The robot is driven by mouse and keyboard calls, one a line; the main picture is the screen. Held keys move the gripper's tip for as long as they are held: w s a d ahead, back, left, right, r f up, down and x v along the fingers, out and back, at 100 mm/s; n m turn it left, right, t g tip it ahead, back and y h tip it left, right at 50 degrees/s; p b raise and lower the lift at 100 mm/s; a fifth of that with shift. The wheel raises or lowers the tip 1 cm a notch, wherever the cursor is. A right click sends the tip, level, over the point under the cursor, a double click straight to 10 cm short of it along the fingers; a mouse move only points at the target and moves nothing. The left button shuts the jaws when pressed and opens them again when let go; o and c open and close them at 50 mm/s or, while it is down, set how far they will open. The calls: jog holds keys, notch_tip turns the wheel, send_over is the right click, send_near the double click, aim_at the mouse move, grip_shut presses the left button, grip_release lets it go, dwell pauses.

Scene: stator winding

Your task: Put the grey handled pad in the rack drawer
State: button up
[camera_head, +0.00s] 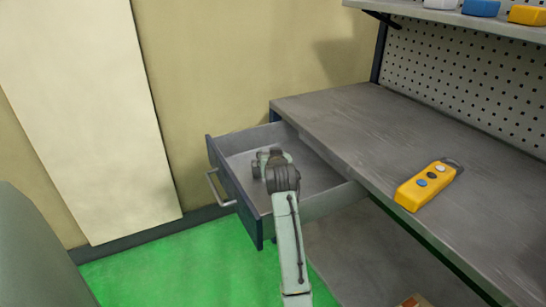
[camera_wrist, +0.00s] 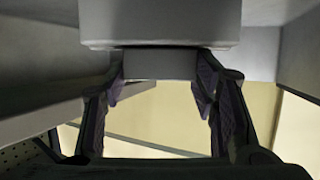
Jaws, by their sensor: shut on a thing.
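The rack drawer (camera_head: 236,190) is pulled open, with a dark blue front, a metal handle and a grey inside. My arm reaches over it from below in the head view, and its wrist is over or inside the drawer. The arm covers my gripper's fingers and the pad there. In the wrist view my gripper (camera_wrist: 160,76) has both dark fingers against the sides of a narrow grey block, the handle of the grey handled pad (camera_wrist: 160,22). The wider grey body sits beyond it. Whether the pad touches the drawer floor cannot be told.
A grey workbench (camera_head: 340,120) stands right of the drawer, with a yellow control pendant (camera_head: 428,186) on it. A shelf above holds blue (camera_head: 481,8) and yellow (camera_head: 527,15) items. A perforated panel backs the bench. The green floor left of the drawer is clear.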

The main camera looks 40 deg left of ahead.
jog(key=o, duration=1.5)
jog(key=shift+o, duration=0.2)
